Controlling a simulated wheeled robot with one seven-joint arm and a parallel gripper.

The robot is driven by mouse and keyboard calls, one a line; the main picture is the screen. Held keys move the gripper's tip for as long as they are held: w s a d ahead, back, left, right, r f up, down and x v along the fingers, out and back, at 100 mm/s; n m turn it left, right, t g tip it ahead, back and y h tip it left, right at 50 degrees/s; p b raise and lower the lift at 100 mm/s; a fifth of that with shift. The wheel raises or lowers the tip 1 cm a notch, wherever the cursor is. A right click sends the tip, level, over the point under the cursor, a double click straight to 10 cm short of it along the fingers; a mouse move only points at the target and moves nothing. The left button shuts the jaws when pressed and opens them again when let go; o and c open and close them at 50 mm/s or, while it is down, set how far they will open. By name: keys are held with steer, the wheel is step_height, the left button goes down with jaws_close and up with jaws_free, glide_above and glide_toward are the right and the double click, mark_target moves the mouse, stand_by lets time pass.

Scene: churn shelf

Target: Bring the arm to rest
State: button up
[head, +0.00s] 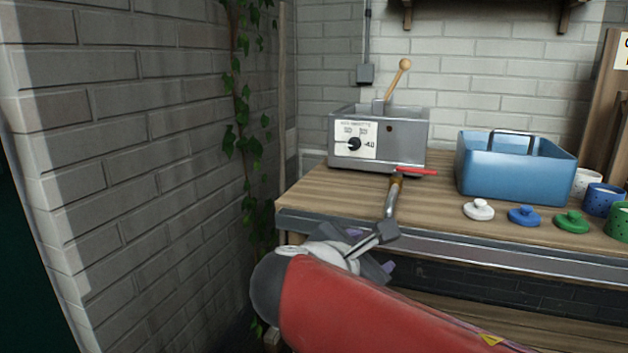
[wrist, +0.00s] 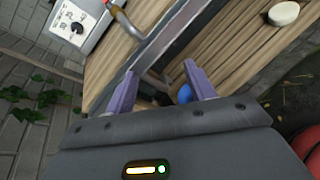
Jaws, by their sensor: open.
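My gripper (head: 372,250) is at the front left of the wooden counter, just off its front edge, with my red arm reaching in from the lower right. In the wrist view its two purple fingers (wrist: 159,68) are spread apart, with nothing held between them. The counter's metal edge runs beyond the fingertips. In the head view my wrist hides part of the fingers.
A grey machine (head: 378,140) with a dial, wooden lever and red-handled spout (head: 391,198) stands close behind my gripper. A blue carrier (head: 515,170), white lid (head: 478,210), blue lid (head: 524,216), green lid (head: 571,222) and cups are right. A brick wall (head: 130,150) stands left.

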steer(key=s+d+f+m+g+y, duration=0.1)
steer(key=s+d+f+m+g, duration=0.4)
steer(key=s+d+f+m, duration=0.4)
steer(key=s+a+f+m+g+y, duration=0.1)
steer(key=s+f+m+y, duration=0.4)
steer(key=m, duration=0.9)
steer(key=shift+s+a+f+m+y, duration=0.3)
steer(key=shift+s+a+f+y, duration=0.15)
steer(key=shift+s+y, duration=0.45)
steer(key=shift+s, duration=0.1)
